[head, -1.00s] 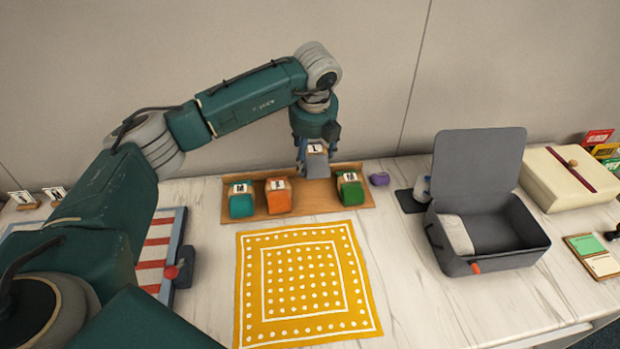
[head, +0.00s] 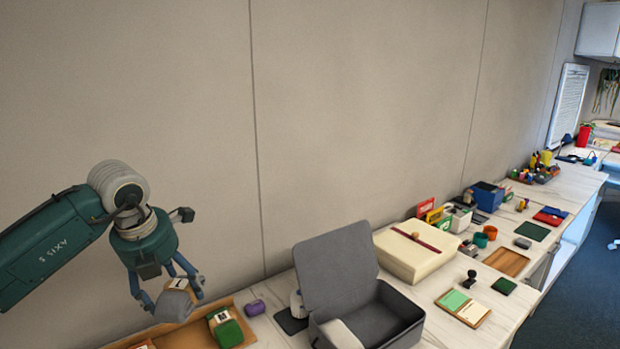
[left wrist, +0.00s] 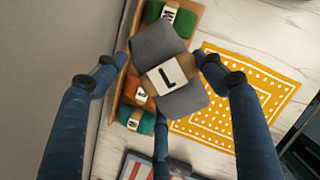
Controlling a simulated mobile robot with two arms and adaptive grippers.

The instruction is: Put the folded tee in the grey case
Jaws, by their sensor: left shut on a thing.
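My left gripper (head: 173,292) is shut on the grey folded tee (head: 176,306), a rolled bundle with a tan band and a white label. In the left wrist view the tee (left wrist: 184,101) shows the letter L and sits between the fingers, above the wooden tray. The grey case (head: 335,264) stands open on the counter to the right of the gripper, lid up against the wall side. A pale item (head: 342,334) lies in its left part; the right part looks empty. The case's front is cut off by the frame. My right gripper is not in view.
The wooden tray (head: 238,302) holds a green bundle (head: 226,328); orange and teal ones show in the left wrist view. A purple item (head: 255,307) and a dark pad (head: 291,321) lie between tray and case. A cream box (head: 405,258) stands right of the case.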

